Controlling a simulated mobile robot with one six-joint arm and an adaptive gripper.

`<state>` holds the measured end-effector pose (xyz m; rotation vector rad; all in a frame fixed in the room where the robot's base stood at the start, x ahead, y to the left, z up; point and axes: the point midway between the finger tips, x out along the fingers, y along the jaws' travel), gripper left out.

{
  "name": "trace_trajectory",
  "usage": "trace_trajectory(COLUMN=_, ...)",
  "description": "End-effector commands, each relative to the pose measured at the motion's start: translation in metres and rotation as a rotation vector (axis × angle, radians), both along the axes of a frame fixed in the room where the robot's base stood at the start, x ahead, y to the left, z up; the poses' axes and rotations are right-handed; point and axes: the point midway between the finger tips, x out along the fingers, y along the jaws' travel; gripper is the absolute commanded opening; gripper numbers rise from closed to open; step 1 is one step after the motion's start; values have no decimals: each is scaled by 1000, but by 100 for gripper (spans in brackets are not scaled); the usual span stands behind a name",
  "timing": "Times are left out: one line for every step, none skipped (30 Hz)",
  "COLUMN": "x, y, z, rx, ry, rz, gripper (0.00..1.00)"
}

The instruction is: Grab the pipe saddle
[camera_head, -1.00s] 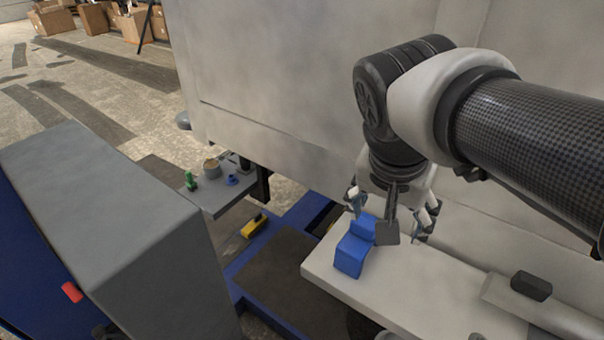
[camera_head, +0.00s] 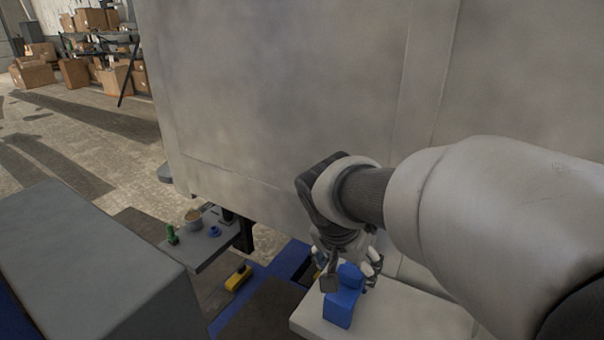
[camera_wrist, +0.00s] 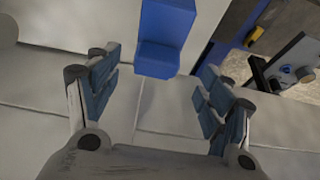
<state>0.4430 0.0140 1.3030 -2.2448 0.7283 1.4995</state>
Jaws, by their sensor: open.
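A blue stepped block (camera_head: 342,305), which I take to be the pipe saddle, stands on the pale bench (camera_head: 410,318). My gripper (camera_head: 346,268) is open and empty at the block's upper end, with fingers to either side of it in the head view. In the wrist view the block (camera_wrist: 166,38) shows beyond the spread fingers of my gripper (camera_wrist: 158,85), roughly centred between them. I see no contact. The block's far side is hidden.
A large grey panel (camera_head: 270,90) rises behind the bench. A small grey shelf (camera_head: 205,252) at the left holds a green item (camera_head: 172,235), a round tan container (camera_head: 194,219) and a small blue part (camera_head: 214,232). A yellow item (camera_head: 238,278) lies below. A grey cabinet (camera_head: 85,260) is at front left.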

Motion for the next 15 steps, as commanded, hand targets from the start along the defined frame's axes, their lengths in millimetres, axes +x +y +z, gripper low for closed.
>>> trace_trajectory(x=0, y=-2, z=-4, rx=-1, ry=3, rz=-1, gripper=73)
trace_trajectory(x=1, y=-3, z=-8, rx=-1, ry=3, rz=-2, gripper=73)
trace_trajectory(x=3, y=-5, z=-13, rx=-1, ry=3, rz=-2, gripper=73)
trace_trajectory(x=3, y=-7, z=-18, rx=-1, ry=4, rz=-2, gripper=73)
trace_trajectory(x=5, y=-9, z=-23, rx=-2, ry=5, rz=-3, gripper=73)
trace_trajectory(x=6, y=-11, z=-29, rx=-2, ry=5, rz=-2, gripper=73)
trace_trajectory(x=7, y=-12, z=-33, rx=-1, ry=5, rz=-2, gripper=73)
trace_trajectory(x=9, y=-13, z=-36, rx=-1, ry=3, rz=-1, gripper=73)
trace_trajectory(x=10, y=-14, z=-41, rx=-2, ry=4, rz=-2, gripper=73)
trace_trajectory(x=11, y=-14, z=-43, rx=-1, ry=3, rz=-2, gripper=73)
trace_trajectory(x=12, y=-15, z=-44, rx=-1, ry=2, rz=-2, gripper=73)
trace_trajectory(x=13, y=-15, z=-46, rx=0, ry=1, rz=-1, gripper=73)
trace_trajectory(x=13, y=-15, z=-47, rx=0, ry=0, rz=-1, gripper=73)
trace_trajectory(x=14, y=-15, z=-47, rx=0, ry=0, rz=-1, gripper=73)
trace_trajectory(x=14, y=-15, z=-47, rx=0, ry=0, rz=-1, gripper=73)
